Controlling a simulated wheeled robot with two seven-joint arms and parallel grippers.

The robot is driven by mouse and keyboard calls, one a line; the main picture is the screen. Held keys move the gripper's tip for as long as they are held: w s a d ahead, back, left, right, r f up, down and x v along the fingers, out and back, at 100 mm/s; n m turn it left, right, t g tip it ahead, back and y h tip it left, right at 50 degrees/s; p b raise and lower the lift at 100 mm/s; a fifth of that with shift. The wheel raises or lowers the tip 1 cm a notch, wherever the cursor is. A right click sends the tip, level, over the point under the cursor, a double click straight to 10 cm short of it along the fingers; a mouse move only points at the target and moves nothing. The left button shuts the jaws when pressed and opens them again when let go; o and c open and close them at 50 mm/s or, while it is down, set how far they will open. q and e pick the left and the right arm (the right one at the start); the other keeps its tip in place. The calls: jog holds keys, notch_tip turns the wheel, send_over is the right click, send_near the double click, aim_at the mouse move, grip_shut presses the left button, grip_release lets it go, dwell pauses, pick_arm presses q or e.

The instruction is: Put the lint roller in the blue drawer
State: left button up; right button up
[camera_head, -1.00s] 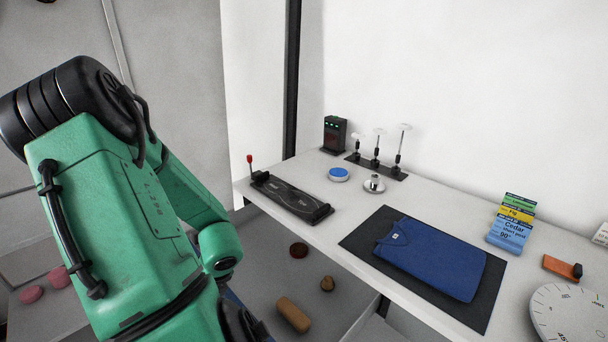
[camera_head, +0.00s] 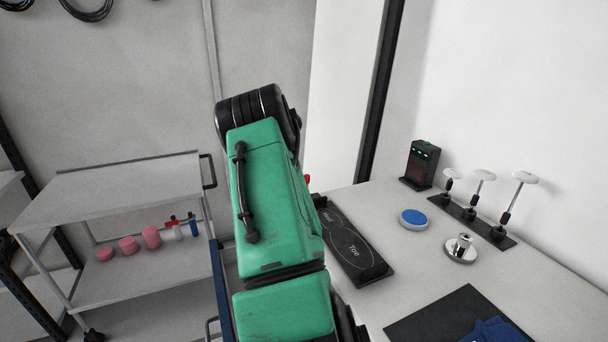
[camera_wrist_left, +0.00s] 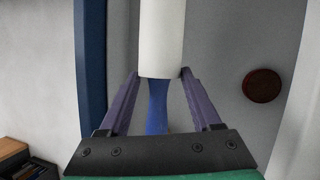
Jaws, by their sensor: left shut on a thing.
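The lint roller (camera_wrist_left: 162,38) has a white roll and a blue handle. In the left wrist view my left gripper (camera_wrist_left: 160,78) is shut on it, with its purple fingers on either side near the meeting of roll and handle. A blue edge (camera_wrist_left: 92,60), seemingly of the blue drawer, runs along the left of that view, with a grey surface to its right. In the head view a blue strip with a handle, likely the drawer front (camera_head: 220,290), shows left of my green arm. That arm hides the left gripper and the roller there. My right gripper is not in view.
A dark red round thing (camera_wrist_left: 262,85) lies on the grey surface. A white worktop (camera_head: 420,270) carries a black Heel/Toe pad (camera_head: 352,250), a blue disc (camera_head: 413,219) and a metal piece (camera_head: 461,248). A grey cart (camera_head: 110,190) with pink pieces stands at the left.

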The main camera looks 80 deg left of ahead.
pick_arm(q)
jog(key=f, duration=0.4)
jog(key=w+f, duration=0.1)
jog(key=f, duration=0.1)
jog(key=shift+a+f, duration=0.15)
jog(key=shift+a, duration=0.25)
notch_tip(320, 180, down, 3)
jog(key=shift+a+r, duration=0.1)
jog(key=shift+s+d+f, duration=0.1)
jog(key=shift+f, duration=0.5)
jog(key=shift+s+d+f, duration=0.1)
jog(key=shift+f, duration=0.5)
jog(key=shift+w+a, duration=0.1)
jog(key=o, duration=1.3)
jog(key=shift+f, duration=0.1)
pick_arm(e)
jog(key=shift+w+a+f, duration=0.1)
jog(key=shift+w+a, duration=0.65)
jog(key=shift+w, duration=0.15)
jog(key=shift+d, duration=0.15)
